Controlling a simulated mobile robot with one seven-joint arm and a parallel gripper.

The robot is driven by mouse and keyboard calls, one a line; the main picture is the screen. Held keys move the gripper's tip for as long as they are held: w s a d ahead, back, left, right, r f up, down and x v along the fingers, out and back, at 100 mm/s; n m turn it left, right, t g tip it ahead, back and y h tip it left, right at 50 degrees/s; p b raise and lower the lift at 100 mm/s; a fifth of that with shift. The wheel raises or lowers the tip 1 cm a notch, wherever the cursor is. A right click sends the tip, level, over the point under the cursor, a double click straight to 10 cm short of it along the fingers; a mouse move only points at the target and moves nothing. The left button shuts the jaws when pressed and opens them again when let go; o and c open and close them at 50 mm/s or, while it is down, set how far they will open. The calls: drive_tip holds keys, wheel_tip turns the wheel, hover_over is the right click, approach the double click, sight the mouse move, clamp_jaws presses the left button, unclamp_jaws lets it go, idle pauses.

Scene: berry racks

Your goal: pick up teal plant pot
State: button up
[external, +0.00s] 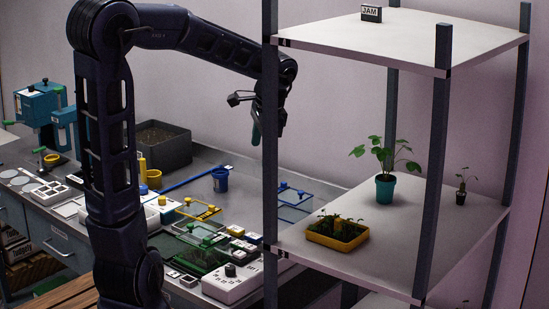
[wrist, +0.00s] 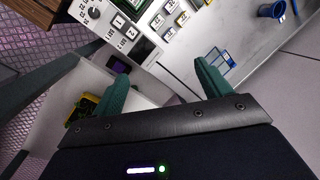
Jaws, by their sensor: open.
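The teal plant pot (external: 385,188) stands upright on the middle shelf of the rack, with a leafy green plant (external: 384,155) in it. I cannot make it out in the wrist view. My gripper (external: 256,118) hangs in the air over the bench side, left of the rack's front left post, apart from the pot and higher than it. In the wrist view, the two teal fingers of my gripper (wrist: 165,85) are spread wide with nothing between them.
A yellow tray of seedlings (external: 337,236) sits left of the pot, and a small dark pot (external: 461,197) stands right of it. The front post (external: 436,165) and upper shelf (external: 400,42) bound the space. A blue cup (external: 220,180) and equipment fill the bench.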

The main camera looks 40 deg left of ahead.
drive_tip(key=w+d+f+m+h, duration=0.2)
drive_tip(key=w+d+f+m, duration=0.1)
drive_tip(key=w+d, duration=0.85)
drive_tip(key=m+t+h, duration=0.1)
drive_tip(key=m+h, duration=0.1)
drive_tip(key=h, duration=0.2)
approach(385, 178)
drive_tip(key=x, duration=1.1)
drive_tip(key=shift+w, duration=0.1)
drive_tip(key=shift+a, duration=0.1)
drive_tip(key=c, duration=1.1)
